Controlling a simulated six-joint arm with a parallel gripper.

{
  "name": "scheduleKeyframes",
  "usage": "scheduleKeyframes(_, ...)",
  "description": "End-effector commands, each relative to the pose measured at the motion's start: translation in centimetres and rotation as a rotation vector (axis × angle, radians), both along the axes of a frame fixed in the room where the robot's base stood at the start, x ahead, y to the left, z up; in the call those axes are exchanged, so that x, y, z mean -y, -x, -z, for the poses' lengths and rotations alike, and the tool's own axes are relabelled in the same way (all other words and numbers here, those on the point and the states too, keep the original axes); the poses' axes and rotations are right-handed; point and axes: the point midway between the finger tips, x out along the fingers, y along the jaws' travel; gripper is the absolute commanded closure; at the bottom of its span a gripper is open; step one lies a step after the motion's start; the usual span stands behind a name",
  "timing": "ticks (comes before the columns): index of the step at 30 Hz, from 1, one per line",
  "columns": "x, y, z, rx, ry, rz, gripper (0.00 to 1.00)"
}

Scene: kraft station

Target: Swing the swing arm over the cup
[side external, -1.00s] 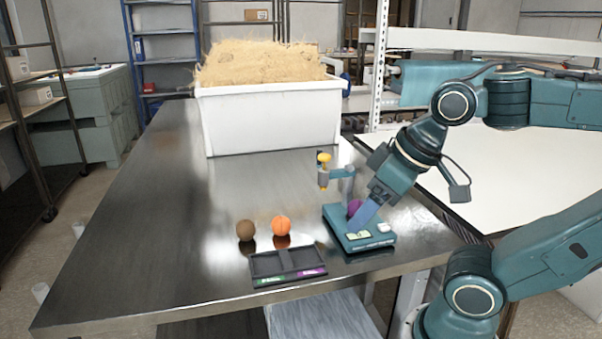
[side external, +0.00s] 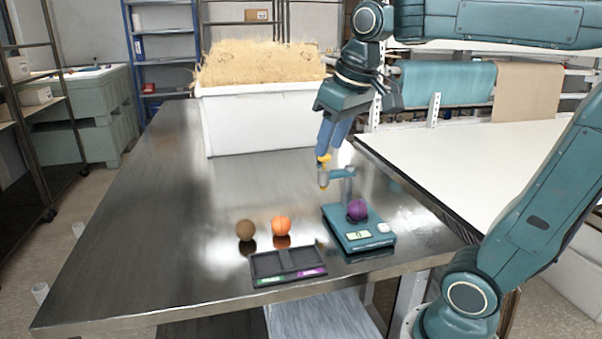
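A teal tester (side external: 372,243) stands on the dark metal table, with a small display and a pale button on its front. A purple ball (side external: 357,210) rests on its top; any cup under it is hidden. A post at its back carries the teal swing arm (side external: 341,173), which points left, away from the ball. The swing arm's end holds a grey head with a yellow tip, hanging over the table. My gripper (side external: 325,154) points down at the yellow knob on top of this head. Its blue fingers overlap the knob in the picture; I cannot tell whether they grip it.
A brown ball (side external: 245,230) and an orange ball (side external: 281,225) sit left of the tester. A black two-part tray (side external: 287,263) with green and purple labels lies in front. A white bin (side external: 270,120) of wood wool stands behind. The table's left side is clear.

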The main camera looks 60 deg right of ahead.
Motion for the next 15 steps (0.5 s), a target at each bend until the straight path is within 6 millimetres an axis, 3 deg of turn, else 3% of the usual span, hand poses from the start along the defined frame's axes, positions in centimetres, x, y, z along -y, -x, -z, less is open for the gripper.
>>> scheduleKeyframes(6,3.7,-4.2,-1.8,-0.068,-0.013,0.075,0.64)
scheduleKeyframes(15,9.8,-8.9,-2.8,-0.157,-0.042,0.174,0.64)
